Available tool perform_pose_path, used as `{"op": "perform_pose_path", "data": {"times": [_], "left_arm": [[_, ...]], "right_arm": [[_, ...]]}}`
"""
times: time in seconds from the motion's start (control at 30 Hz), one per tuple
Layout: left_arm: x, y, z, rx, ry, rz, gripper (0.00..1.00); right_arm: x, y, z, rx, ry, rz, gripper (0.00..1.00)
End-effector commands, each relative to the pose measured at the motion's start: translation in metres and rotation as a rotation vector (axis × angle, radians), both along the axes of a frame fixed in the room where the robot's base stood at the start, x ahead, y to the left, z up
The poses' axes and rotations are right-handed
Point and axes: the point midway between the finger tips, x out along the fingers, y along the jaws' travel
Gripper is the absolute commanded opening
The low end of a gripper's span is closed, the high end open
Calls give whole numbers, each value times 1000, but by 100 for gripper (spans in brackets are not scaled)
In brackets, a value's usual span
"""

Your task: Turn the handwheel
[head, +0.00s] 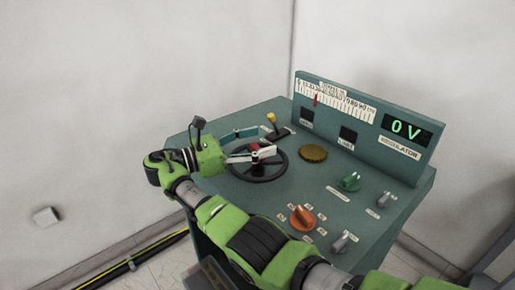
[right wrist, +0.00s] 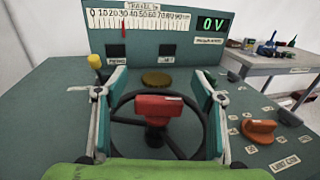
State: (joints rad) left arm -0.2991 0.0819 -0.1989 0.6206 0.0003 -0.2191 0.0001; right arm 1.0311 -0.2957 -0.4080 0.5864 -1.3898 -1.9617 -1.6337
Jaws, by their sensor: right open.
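The handwheel (head: 259,179) is a black wheel with a red centre, mounted on the left part of the teal console top. In the right wrist view the handwheel (right wrist: 177,146) lies straight ahead, with a red block (right wrist: 158,105) at its hub. My right gripper (head: 262,142) is open over the wheel. In the right wrist view its fingers (right wrist: 158,88) stand apart on either side of the red hub, and nothing is held between them. I cannot tell whether the fingers touch the rim. My left gripper is not in view.
The console's upright panel has a scale with a red pointer and a display (head: 406,130) reading 0 V. A yellow-topped lever (head: 271,118), brown cap (head: 313,153), green knob (head: 350,182) and orange knob (head: 302,218) surround the wheel. A side table (right wrist: 275,67) stands right.

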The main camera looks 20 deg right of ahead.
Motion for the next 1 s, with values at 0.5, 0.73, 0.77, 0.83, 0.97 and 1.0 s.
{"op": "perform_pose_path", "data": {"times": [0.5,0.73,0.77,0.83,0.97,1.0], "left_arm": [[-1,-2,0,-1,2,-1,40],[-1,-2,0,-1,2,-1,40],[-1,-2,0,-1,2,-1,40],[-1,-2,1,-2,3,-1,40],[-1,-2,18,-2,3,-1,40],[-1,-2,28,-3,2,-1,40]], "right_arm": [[0,0,75,0,-1,0,62],[0,0,76,0,0,0,62],[0,0,76,0,0,0,62],[1,-1,76,1,1,2,44],[8,-10,77,14,22,37,29],[13,-15,76,24,36,61,29]]}}
